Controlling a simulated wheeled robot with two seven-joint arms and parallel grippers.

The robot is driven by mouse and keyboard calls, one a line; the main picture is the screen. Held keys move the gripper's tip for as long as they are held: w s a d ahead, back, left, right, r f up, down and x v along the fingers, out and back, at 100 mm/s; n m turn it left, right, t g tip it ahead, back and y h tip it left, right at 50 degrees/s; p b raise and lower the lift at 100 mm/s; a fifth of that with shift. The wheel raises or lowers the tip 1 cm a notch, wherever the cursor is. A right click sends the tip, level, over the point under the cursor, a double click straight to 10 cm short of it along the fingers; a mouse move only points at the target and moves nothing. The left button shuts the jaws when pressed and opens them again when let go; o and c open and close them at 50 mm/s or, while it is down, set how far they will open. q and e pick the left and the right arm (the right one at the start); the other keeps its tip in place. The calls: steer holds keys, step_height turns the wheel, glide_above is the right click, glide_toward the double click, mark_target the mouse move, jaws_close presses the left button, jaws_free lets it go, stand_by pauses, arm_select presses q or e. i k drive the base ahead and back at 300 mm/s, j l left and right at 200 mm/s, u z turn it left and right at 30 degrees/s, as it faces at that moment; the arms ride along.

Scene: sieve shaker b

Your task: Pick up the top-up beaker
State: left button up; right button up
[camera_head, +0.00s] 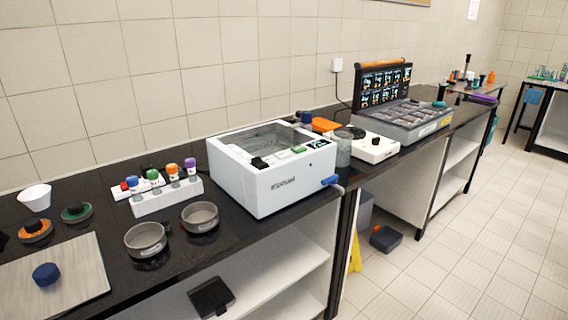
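A clear grey beaker-like vessel (343,150) stands upright on the dark counter, just right of the white box-shaped machine (285,183). It stands close to a low white device with a dark knob (372,149); I cannot tell whether they touch. A white flared cup (35,198) stands at the far left of the counter. No label on either vessel is readable, so I cannot tell for sure which is the top-up beaker. Neither of my grippers is in view.
Two round metal sieve pans (146,240) and a white rack of colour-capped bottles (166,196) stand left of the machine. A metal plate (70,278) holds a blue knob-like piece. Tiled floor to the right is mostly clear.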

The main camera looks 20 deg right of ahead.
mark_target(343, 140)
steer(key=i+l+z, duration=0.2)
steer(key=i+l, duration=0.65)
steer(key=l, duration=0.15)
